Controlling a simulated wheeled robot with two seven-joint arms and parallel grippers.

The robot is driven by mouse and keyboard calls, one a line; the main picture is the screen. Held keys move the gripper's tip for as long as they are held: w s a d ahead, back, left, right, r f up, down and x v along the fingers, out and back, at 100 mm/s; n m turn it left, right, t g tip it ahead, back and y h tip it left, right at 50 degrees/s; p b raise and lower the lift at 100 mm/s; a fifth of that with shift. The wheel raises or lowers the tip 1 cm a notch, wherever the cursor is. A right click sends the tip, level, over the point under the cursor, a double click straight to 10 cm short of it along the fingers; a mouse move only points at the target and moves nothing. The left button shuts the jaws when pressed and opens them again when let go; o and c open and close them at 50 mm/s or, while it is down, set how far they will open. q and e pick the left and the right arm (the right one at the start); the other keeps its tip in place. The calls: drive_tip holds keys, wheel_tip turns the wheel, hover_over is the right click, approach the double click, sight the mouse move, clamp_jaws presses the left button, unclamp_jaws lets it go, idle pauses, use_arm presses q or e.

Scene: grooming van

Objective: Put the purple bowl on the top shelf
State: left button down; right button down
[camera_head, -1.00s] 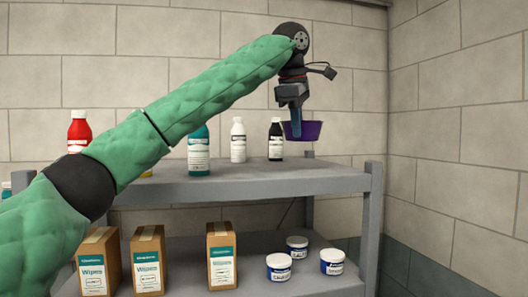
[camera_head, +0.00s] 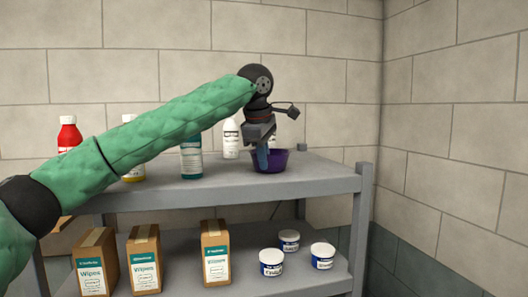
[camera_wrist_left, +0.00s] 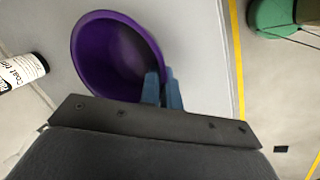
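The purple bowl (camera_head: 277,162) is upright at the top shelf (camera_head: 315,182), near its right end. Its base appears to be on or just above the shelf surface; I cannot tell which. My left gripper (camera_head: 263,158) points down at the bowl's near left side. In the left wrist view the fingers (camera_wrist_left: 162,90) are closed together on the rim of the bowl (camera_wrist_left: 110,50). My right gripper is in neither view.
A teal bottle (camera_head: 191,155) and a white bottle (camera_head: 230,138) stand left of the bowl. Wipes boxes (camera_head: 145,258) and white tubs (camera_head: 271,262) fill the lower shelf. The top shelf's right end is clear.

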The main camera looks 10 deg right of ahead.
use_arm(q)
drive_tip(key=shift+f, duration=0.1)
drive_tip(key=shift+f, duration=0.1)
drive_tip(key=c, duration=1.6)
unclamp_jaws()
